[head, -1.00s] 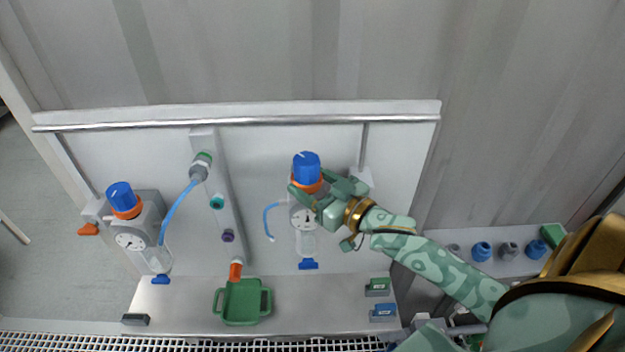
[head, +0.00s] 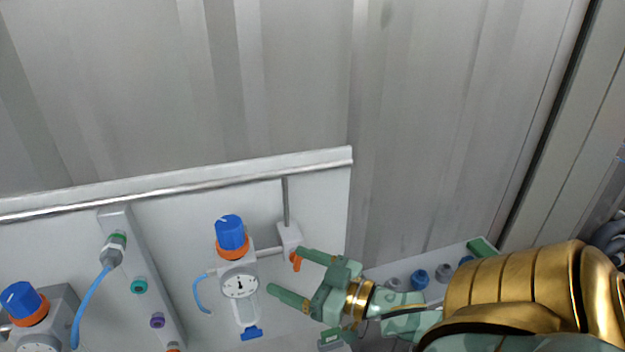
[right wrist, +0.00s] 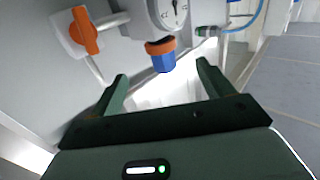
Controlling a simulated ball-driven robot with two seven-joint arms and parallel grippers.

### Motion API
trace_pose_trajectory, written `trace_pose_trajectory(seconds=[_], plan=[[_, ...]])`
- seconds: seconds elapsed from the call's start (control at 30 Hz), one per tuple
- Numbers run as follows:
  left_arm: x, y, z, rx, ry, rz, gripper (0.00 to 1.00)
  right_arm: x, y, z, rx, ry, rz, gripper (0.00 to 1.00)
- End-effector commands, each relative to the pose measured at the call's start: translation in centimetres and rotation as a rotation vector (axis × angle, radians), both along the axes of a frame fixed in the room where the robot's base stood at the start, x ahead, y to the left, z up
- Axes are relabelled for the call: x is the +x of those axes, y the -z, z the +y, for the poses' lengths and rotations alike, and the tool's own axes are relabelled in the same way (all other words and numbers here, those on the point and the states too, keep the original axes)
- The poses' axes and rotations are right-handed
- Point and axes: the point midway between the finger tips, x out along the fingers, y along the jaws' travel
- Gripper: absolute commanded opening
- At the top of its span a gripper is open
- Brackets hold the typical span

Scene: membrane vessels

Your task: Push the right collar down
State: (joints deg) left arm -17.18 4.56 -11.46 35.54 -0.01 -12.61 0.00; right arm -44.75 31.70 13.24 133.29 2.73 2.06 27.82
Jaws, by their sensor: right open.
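The right regulator has a blue knob (head: 231,232) on top, an orange collar (head: 233,250) just under the knob, and a round white gauge (head: 239,286) below. My right gripper (head: 284,269) is open and empty, to the right of the regulator and apart from it. In the right wrist view, the collar (right wrist: 160,47) and the knob (right wrist: 164,63) appear between and beyond my open fingers (right wrist: 162,72). I cannot tell how far down the collar sits. My left gripper is not in view.
An orange lever (head: 295,262) on the pipe to the right of the regulator is close to my upper finger. A left regulator with a blue knob (head: 20,298) is at the lower left. Several blue and grey caps (head: 419,278) stand on a shelf behind my arm.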

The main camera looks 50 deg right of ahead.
Motion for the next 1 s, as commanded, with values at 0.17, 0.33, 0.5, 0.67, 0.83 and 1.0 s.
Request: trace_pose_trajectory(seconds=[0.17,0.33,0.5,0.67,0.83,1.0], plan=[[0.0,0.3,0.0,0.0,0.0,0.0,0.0,-2.5,0.1,-0.6,0.0,0.0,0.002,0.8],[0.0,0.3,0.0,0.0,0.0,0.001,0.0,-3.3,0.0,-0.8,-0.001,0.0,0.0,0.8],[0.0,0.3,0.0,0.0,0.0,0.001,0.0,-3.4,-0.1,-0.8,-0.001,0.0,-0.001,0.8],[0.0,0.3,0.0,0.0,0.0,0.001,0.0,-3.4,0.0,-0.8,-0.001,0.0,-0.001,0.8],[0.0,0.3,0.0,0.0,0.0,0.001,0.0,-3.3,0.0,-0.8,0.0,0.0,-0.001,0.8],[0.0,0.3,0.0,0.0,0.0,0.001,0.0,-3.3,0.9,-1.3,-0.079,0.015,0.014,0.8]])
